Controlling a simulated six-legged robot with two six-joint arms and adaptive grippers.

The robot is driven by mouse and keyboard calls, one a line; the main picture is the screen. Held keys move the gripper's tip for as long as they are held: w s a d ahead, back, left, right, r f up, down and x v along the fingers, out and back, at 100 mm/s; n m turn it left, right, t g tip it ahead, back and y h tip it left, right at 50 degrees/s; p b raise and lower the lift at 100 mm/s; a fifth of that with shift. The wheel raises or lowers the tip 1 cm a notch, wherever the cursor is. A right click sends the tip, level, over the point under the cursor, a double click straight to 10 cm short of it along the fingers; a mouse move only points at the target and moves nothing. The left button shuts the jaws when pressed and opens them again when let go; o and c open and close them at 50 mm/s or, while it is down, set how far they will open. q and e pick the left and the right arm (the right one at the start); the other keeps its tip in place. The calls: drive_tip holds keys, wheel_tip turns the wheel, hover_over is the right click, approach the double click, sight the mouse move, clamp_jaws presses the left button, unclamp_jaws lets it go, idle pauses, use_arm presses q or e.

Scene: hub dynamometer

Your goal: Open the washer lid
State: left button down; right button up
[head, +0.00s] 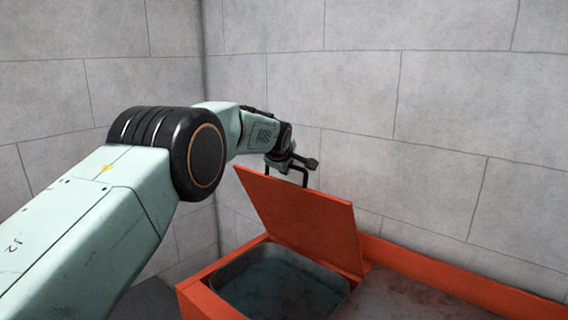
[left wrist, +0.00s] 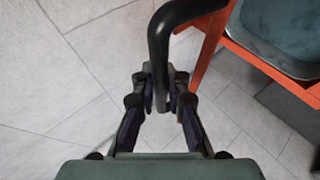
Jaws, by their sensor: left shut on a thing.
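The washer lid (head: 303,222) is an orange panel standing raised and tilted at the back of the orange washer (head: 196,291). Under it the grey basin (head: 275,284) is uncovered, with what looks like dark liquid inside. A black bar handle (head: 300,172) sits at the lid's top edge. My left gripper (head: 291,161) is at this handle. In the left wrist view the black handle (left wrist: 160,50) runs down between the fingers of my left gripper (left wrist: 161,92), which are shut on it. My right gripper is in neither view.
Grey block walls (head: 440,100) stand close behind and to the left, meeting in a corner. A worn grey top surface (head: 400,298) with an orange back rim lies right of the basin. A grey tiled floor (left wrist: 60,80) shows in the left wrist view.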

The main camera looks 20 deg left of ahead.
use_arm(q)
drive_tip(key=shift+w+r, duration=0.3)
drive_tip(key=shift+r, duration=0.25)
drive_tip(key=c, duration=1.7)
unclamp_jaws()
drive_tip(key=o, duration=0.3)
drive_tip(key=shift+s+f, duration=0.1)
drive_tip(key=shift+s, duration=0.15)
drive_tip(key=shift+o, duration=0.2)
drive_tip(key=shift+f, duration=0.2)
drive_tip(key=shift+r, duration=0.1)
drive_tip(key=v, duration=1.2)
drive_tip(key=shift+w, duration=0.1)
